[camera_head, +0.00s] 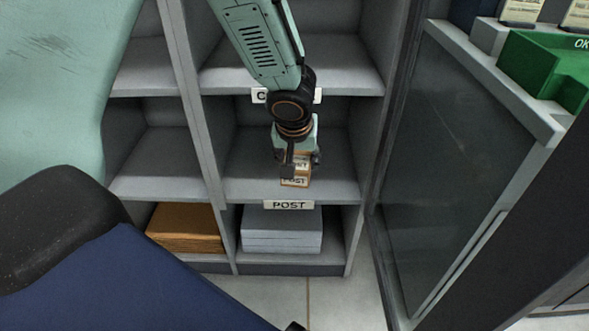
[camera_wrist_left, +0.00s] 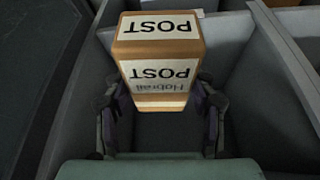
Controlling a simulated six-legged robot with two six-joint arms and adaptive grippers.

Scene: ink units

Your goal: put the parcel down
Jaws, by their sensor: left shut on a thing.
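The parcel (camera_head: 296,181) is a small brown box with white labels reading POST. In the head view it sits in front of the grey cubby with the POST label (camera_head: 289,204) on its shelf edge, at or just above the shelf floor. My left gripper (camera_head: 297,162) comes down from above and is shut on the parcel, hiding part of it. In the left wrist view the parcel (camera_wrist_left: 160,48) stands between the two fingers (camera_wrist_left: 162,108), its labels upside down. I cannot tell whether it touches the shelf. My right gripper is not in view.
Grey cubbies (camera_head: 290,66) surround the arm, with upright dividers at both sides. Below are a stack of brown envelopes (camera_head: 186,227) and a stack of grey-white paper (camera_head: 282,229). A dark glass panel (camera_head: 450,150) and a green tray (camera_head: 545,68) are at the right.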

